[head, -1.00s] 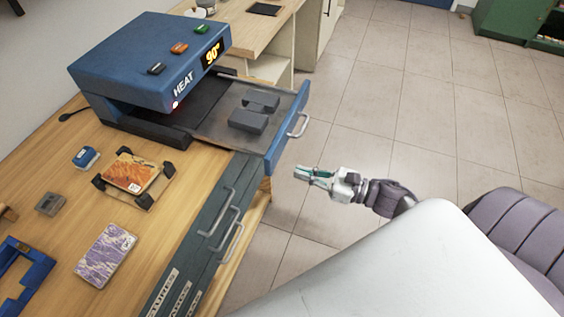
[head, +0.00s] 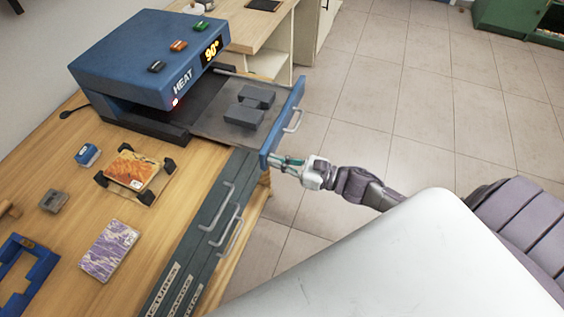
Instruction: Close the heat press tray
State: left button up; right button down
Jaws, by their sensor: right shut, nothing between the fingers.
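The blue heat press (head: 135,60) stands on the wooden workbench, its display reading 90°. Its tray (head: 215,122) is pulled out to the right, with dark grey blocks (head: 248,106) on it. The tray's blue front panel (head: 284,122) carries a metal handle (head: 295,120). My right gripper (head: 275,160) is shut and empty, at the near lower end of the front panel, below the handle. Its fingertips look very close to the panel; I cannot tell whether they touch. My left gripper is not in view.
A card on a stand (head: 135,172), a purple patterned card (head: 109,249), a blue stamp-like block (head: 87,155) and a blue frame (head: 28,275) lie on the workbench (head: 60,205). Grey drawers with handles (head: 217,215) line its front edge. Tiled floor (head: 410,110) is open on the right.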

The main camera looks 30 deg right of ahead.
jog(key=b+x, duration=0.5)
jog(key=x, duration=1.2)
jog(key=shift+w+a, duration=0.1)
jog(key=shift+a, duration=0.05)
jog(key=shift+w+a, duration=0.4)
jog(key=shift+w, duration=0.1)
